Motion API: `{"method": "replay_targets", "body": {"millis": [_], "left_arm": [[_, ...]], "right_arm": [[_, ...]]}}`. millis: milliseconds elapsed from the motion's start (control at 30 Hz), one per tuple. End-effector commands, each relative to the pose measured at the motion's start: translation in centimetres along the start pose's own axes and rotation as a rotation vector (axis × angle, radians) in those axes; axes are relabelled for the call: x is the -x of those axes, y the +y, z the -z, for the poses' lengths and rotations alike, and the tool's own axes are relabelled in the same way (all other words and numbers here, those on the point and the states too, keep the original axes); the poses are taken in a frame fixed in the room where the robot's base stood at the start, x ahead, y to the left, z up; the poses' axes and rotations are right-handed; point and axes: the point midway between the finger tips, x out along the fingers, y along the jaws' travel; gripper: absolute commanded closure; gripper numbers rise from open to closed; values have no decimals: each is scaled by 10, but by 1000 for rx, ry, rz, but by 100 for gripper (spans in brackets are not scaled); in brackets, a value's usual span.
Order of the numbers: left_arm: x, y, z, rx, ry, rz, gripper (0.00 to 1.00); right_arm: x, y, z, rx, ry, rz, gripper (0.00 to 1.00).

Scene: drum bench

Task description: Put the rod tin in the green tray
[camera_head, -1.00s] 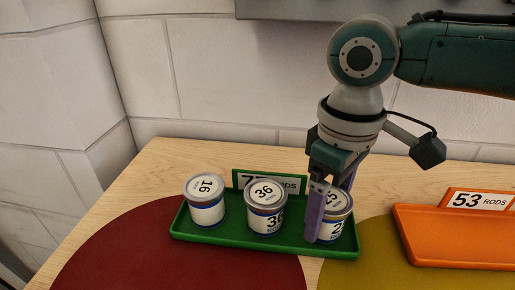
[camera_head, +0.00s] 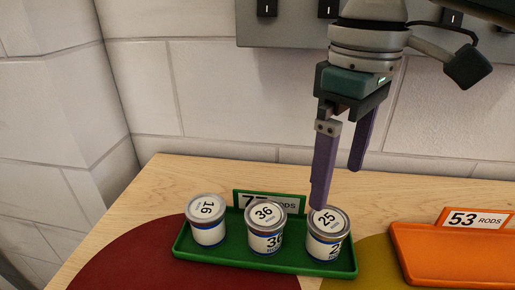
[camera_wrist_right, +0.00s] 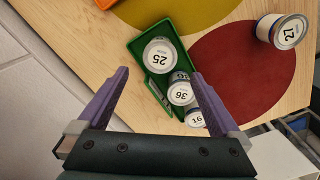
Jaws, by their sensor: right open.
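The green tray (camera_head: 230,254) holds three white rod tins in a row. The tin marked 16 (camera_head: 207,226) stands at the left, the tin marked 36 (camera_head: 265,234) in the middle and the tin marked 25 (camera_head: 325,242) at the right, all upright. My right gripper (camera_head: 340,190) is open and empty above the tray's right end, its fingers pointing down over and behind the 25 tin. In the right wrist view the tray (camera_wrist_right: 133,45) and the 25 tin (camera_wrist_right: 160,60) lie beyond the open fingers. My left gripper is not in view.
An empty orange tray (camera_head: 450,262) with a 53 RODS sign stands at the right. A tin marked 27 (camera_wrist_right: 282,30) stands apart by the red round patch (camera_wrist_right: 250,75) in the right wrist view. A wall (camera_head: 220,110) with a grey switch panel rises behind the bench.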

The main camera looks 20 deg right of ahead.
Motion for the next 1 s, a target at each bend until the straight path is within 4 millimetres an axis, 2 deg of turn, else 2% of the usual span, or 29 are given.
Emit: {"method": "replay_targets", "body": {"millis": [100,167,233,400,500,600,767,1000], "left_arm": [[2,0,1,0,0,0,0],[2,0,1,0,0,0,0],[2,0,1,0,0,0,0],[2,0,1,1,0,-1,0],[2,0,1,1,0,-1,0],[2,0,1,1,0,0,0],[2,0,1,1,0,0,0],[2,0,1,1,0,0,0]], "right_arm": [[10,-1,0,3,2,0,0],[8,-7,0,18,7,7,0],[-2,-21,-1,53,22,21,0],[-40,-81,-8,154,132,94,0],[-54,-113,-16,157,223,138,0],[-63,-130,-31,102,300,156,0],[-72,-127,-62,-27,351,116,0],[-80,-100,-119,-192,323,-12,0]]}}
